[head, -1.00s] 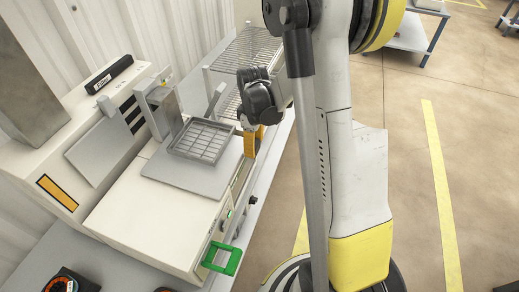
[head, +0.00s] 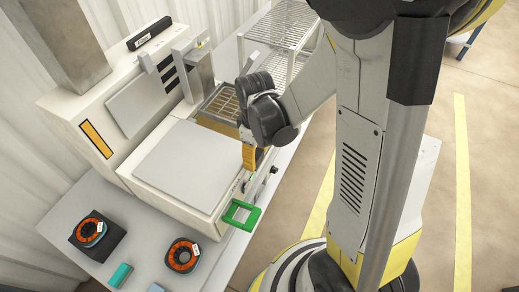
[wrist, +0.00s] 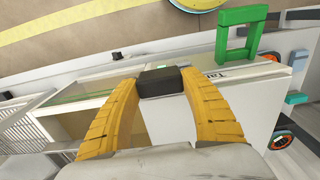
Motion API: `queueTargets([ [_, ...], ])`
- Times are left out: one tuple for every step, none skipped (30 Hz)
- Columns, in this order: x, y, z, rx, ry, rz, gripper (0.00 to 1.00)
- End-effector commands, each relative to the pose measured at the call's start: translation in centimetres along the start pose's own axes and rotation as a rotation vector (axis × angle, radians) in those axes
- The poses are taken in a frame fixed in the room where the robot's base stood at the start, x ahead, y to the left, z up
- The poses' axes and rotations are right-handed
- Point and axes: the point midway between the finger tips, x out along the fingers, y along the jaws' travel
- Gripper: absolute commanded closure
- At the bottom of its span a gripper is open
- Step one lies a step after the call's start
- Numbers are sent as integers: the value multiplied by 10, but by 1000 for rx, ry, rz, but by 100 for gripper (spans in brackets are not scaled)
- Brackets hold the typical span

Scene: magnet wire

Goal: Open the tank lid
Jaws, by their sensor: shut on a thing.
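The tank lid (head: 185,160) is a flat light-grey plate on top of the cream machine in the head view. Beyond its far edge, part of the tank opening (head: 222,108) shows, with a wire basket and an amber interior. My gripper (head: 249,164) has yellow fingers and is at the lid's right side. In the wrist view, my gripper (wrist: 163,82) is shut on a black block-like handle (wrist: 164,83), with a finger on each side. The opening (wrist: 82,122) also shows left of the fingers there. The handle is hidden by the fingers in the head view.
A green square-framed handle (head: 241,214) stands out from the machine's front right corner. Two orange-and-black spools (head: 182,256) (head: 92,231) and a teal block (head: 120,275) are on the bench at the near left. A wire rack (head: 283,25) stands beyond the machine.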

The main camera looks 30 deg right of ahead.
Motion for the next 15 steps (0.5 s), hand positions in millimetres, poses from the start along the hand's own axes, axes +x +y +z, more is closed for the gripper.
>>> queueTargets([
  [0,-1,0,0,0,-1,88],
  [0,-1,0,0,0,-1,88],
  [0,-1,0,0,0,-1,88],
  [0,-1,0,0,0,-1,88],
  [0,-1,0,0,0,-1,88],
  [0,-1,0,0,0,-1,88],
  [0,-1,0,0,0,-1,88],
  [0,-1,0,0,1,-1,88],
  [0,0,0,0,1,-1,42],
  [0,0,0,0,1,-1,32],
  [0,0,0,0,0,-1,24],
  [0,0,0,0,0,-1,24],
  [0,0,0,0,0,0,24],
  [0,0,0,0,0,0,24],
  [0,0,0,0,0,0,24],
])
